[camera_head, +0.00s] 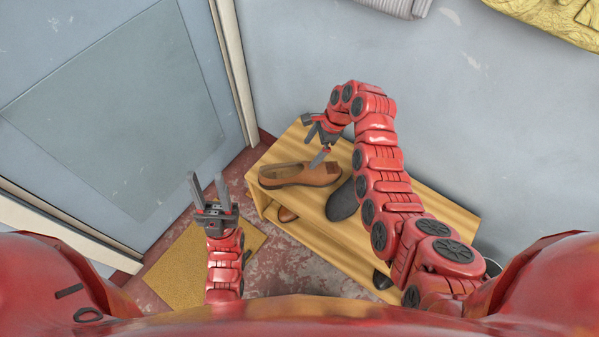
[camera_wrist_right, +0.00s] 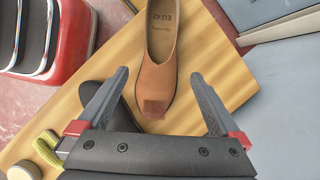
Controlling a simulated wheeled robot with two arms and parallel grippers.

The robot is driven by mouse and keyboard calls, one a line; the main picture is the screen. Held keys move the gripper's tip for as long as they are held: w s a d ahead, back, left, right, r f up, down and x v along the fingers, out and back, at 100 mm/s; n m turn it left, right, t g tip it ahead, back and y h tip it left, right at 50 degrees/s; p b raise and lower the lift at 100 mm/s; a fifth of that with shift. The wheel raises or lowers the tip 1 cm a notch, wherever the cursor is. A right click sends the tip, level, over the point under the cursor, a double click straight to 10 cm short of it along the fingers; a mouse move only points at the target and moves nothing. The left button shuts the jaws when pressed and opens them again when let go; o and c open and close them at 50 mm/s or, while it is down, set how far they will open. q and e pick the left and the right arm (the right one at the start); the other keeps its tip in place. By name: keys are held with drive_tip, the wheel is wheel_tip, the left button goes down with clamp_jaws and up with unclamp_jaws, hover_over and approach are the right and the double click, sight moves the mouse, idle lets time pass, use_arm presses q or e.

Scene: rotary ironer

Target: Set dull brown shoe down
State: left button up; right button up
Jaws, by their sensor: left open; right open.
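The brown shoe (camera_head: 298,174) lies flat on the top of the wooden shoe rack (camera_head: 436,196), near its left end. In the right wrist view the brown shoe (camera_wrist_right: 158,75) lies ahead of the fingers, its square-patched end between the fingertips. My right gripper (camera_head: 318,148) is open above the shoe's right end; its fingers (camera_wrist_right: 158,82) stand apart on either side, with no grip on it. My left gripper (camera_head: 207,182) is open and empty, left of the rack above the floor mat.
A dark shoe (camera_head: 342,202) sits right beside the brown one, partly hidden. More shoes are on the lower shelf (camera_head: 287,214). A yellow mat (camera_head: 176,268) lies on the floor. A wall stands behind the rack and a door (camera_head: 130,100) at the left.

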hover_over(299, 168)
drive_tip(key=s+d, duration=0.2)
drive_tip(key=f, duration=0.5)
drive_tip(key=shift+s+a+f, duration=0.15)
drive_tip(key=shift+s+f, duration=0.05)
drive_tip(key=shift+f, duration=0.15)
drive_tip(key=shift+b+x, duration=0.95)
drive_tip(key=shift+x, duration=1.55)
clamp_jaws()
